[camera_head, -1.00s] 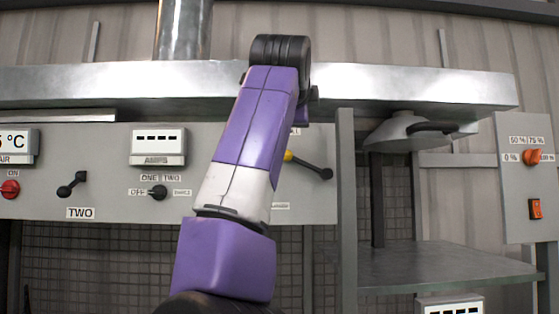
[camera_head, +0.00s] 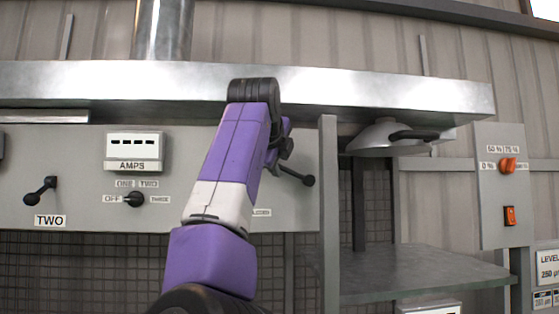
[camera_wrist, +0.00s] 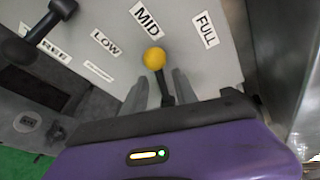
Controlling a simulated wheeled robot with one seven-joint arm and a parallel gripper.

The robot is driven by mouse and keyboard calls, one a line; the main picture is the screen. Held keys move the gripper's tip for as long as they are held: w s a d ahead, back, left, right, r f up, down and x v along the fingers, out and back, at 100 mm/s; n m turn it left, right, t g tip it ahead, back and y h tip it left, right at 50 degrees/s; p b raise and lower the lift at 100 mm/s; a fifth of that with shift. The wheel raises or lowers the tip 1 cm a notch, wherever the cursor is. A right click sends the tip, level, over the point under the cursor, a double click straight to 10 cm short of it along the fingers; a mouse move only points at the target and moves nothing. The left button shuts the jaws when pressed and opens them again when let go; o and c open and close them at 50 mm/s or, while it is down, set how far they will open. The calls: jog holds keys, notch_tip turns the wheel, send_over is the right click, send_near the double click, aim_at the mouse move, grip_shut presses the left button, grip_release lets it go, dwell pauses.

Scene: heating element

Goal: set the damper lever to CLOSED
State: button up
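The damper lever has a yellow ball knob (camera_wrist: 154,58) on a dark shaft (camera_wrist: 166,92), seen in the wrist view. It points roughly toward the MID label (camera_wrist: 147,19); FULL (camera_wrist: 205,29) lies to its right and LOW (camera_wrist: 105,42) to its left. I cannot read a CLOSED label. My gripper (camera_wrist: 161,87) is open, its grey fingers on either side of the shaft, just below the knob; I cannot tell whether they touch it. The lever's base is hidden in the wrist view.
A black rotary selector (camera_head: 134,199) and the TWO lever (camera_head: 42,190) sit left on the same grey panel. A metal post (camera_head: 329,220) and shelf (camera_head: 425,270) stand to the right. A metal duct (camera_head: 380,88) runs above. A box with an orange knob (camera_head: 507,165) is farther right.

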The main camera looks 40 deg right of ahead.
jog(key=shift+w+d+f, duration=0.25)
jog(key=shift+w+d, duration=0.15)
jog(key=shift+d, duration=0.05)
grip_shut()
dwell(1.2)
